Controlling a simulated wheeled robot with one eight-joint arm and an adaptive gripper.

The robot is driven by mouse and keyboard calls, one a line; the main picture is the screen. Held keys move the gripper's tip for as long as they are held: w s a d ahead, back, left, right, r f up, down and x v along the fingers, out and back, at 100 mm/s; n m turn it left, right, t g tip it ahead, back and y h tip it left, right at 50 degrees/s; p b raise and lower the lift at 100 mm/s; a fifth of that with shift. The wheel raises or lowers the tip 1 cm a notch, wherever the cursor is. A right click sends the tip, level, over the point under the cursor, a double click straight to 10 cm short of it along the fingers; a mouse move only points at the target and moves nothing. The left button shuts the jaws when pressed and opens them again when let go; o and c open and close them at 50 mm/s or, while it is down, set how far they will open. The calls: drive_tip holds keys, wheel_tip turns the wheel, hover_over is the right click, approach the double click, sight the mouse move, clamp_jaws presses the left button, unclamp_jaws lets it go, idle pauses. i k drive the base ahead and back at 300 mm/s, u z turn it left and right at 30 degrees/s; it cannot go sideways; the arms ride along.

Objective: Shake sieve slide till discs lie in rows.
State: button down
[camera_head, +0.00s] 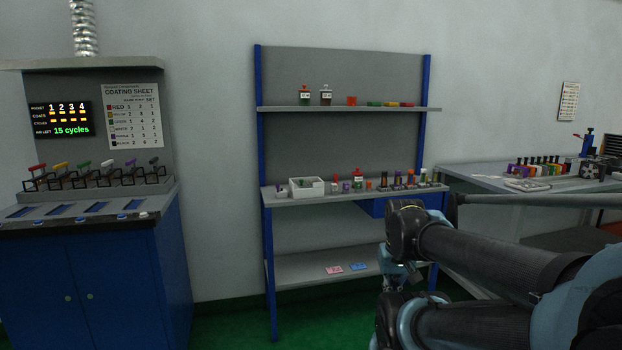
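I cannot make out a sieve slide or rows of discs for certain in the head view. A white open-topped box (306,188) stands at the left of the middle shelf of the blue-posted rack; its contents are too small to tell. Flat green, yellow and red pieces (391,104) lie on the upper shelf. My arm reaches in from the right, in front of the rack. What looks like my gripper (396,281) shows small and dark below the arm's elbow, apart from the shelves; its fingers are too unclear to judge.
A blue cabinet (105,265) with several coloured-handled levers stands at left, under a lit display (60,119) reading 15 cycles and a coating sheet (132,116). Small bottles and coloured pieces crowd the middle shelf (275,201). A grey table (470,178) stands at right. Green floor is clear between cabinet and rack.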

sight(306, 181)
drive_tip(key=i, duration=0.85)
